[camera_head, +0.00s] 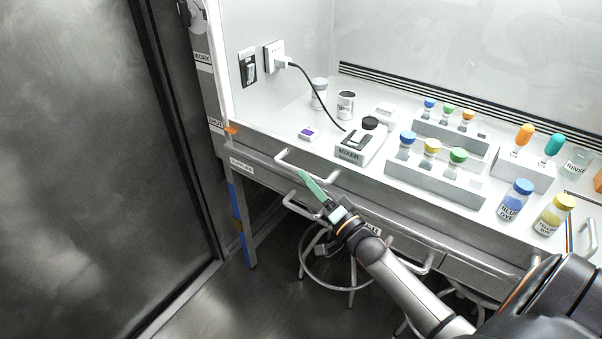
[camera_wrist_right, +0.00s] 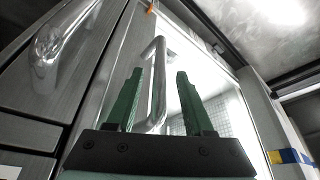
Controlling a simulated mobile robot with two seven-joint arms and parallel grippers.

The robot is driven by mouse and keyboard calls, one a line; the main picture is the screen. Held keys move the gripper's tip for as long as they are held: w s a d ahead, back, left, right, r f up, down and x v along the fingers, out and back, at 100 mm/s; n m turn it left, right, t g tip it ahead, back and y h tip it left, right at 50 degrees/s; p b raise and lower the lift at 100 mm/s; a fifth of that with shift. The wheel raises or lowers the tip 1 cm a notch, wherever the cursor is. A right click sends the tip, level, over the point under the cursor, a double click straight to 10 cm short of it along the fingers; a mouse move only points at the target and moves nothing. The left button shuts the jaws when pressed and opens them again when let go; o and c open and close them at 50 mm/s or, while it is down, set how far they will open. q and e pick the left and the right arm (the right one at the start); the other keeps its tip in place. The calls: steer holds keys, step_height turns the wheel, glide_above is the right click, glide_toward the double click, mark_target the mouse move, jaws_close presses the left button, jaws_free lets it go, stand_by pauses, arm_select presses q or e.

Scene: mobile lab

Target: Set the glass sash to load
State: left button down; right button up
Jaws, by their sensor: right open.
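The glass sash itself is hard to make out in the head view. A grey rail runs along the cabinet's front edge, with a metal bar handle (camera_head: 307,160) on it. An orange pointer (camera_head: 231,130) sits beside the SHUT label (camera_head: 215,123) on the left post; a WORK label (camera_head: 203,57) is higher up. My right gripper (camera_head: 304,176), with green fingers, is at the handle. In the right wrist view the right gripper (camera_wrist_right: 159,74) is open, with the handle bar (camera_wrist_right: 158,85) between its fingers, not clamped. My left gripper is not in view.
Inside the cabinet stand a mixer (camera_head: 355,147), vial racks (camera_head: 433,178), a blue dye bottle (camera_head: 515,201) and a yellow one (camera_head: 553,216). Drawers with handles lie below the front edge. A stool (camera_head: 328,259) stands underneath. Floor at left is clear.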

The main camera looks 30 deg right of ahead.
steer(key=shift+x, duration=1.8)
steer(key=shift+c, duration=0.4)
jaws_close()
